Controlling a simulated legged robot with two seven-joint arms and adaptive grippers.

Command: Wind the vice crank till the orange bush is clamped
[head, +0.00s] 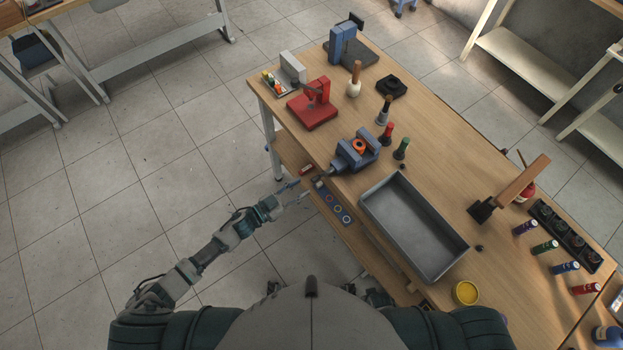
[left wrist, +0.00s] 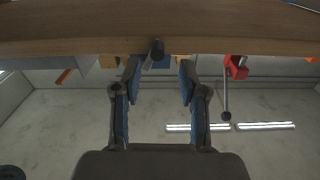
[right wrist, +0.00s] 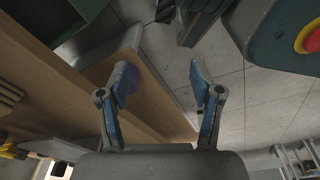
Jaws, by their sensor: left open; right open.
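The blue vice (head: 345,161) stands at the near-left edge of the table. The orange bush (head: 359,146) sits between its jaws; whether both jaws touch it is too small to tell. The crank (head: 318,183) is at the vice's near end, by the table edge. My left gripper (head: 297,191) is open just off that edge, close to the crank. In the left wrist view a dark crank part (left wrist: 156,50) shows between and just beyond the open fingertips (left wrist: 158,72), not gripped. My right gripper (right wrist: 160,80) is open and empty; my body hides it in the head view.
A grey tray (head: 452,252) lies right of the vice. A lower shelf (head: 293,152) runs under the table (head: 440,150). Floor left of it is clear.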

